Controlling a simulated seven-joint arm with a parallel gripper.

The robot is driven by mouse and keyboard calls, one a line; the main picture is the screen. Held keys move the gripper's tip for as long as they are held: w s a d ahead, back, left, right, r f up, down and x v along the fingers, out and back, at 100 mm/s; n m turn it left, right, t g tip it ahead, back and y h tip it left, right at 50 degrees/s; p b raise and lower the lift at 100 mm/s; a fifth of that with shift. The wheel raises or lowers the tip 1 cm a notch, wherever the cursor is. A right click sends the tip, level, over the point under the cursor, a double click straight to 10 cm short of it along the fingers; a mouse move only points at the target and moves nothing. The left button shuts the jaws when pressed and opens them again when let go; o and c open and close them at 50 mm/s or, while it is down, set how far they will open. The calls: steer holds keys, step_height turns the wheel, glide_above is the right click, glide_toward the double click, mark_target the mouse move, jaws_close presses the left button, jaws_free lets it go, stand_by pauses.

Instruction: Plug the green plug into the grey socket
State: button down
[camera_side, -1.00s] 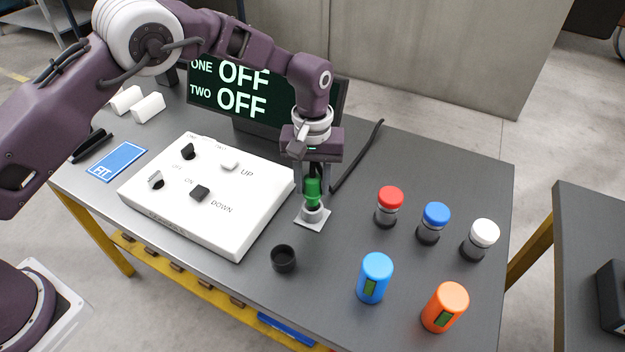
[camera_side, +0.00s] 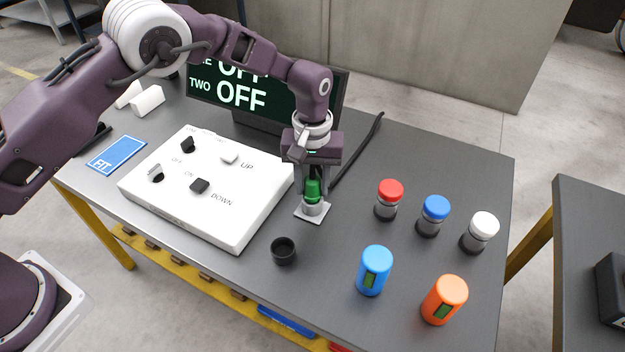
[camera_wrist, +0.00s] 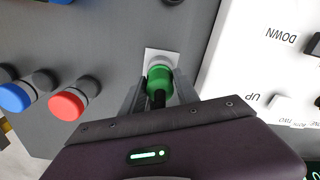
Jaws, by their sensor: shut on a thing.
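The green plug (camera_side: 312,189) is upright between the fingers of my gripper (camera_side: 314,186), which is shut on it. The plug stands right over the grey socket (camera_side: 313,211), and its lower end meets the top of the socket. How deep it sits cannot be told. The socket has a square light base plate on the dark table. In the wrist view the green plug (camera_wrist: 160,80) is between the fingers, with the grey socket (camera_wrist: 163,57) just beyond it and partly hidden by it.
A white control box (camera_side: 215,215) with switches stands left of the socket. A black cup (camera_side: 283,251) is in front. Red, blue and white capped jars (camera_side: 434,216) stand to the right, with blue (camera_side: 374,271) and orange (camera_side: 444,300) canisters nearer. A screen (camera_side: 262,100) stands behind.

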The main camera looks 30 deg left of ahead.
mark_target(312, 169)
steer(key=shift+f, duration=0.5)
steer(key=c, duration=0.8)
jaws_free()
step_height(312, 169, up, 7)
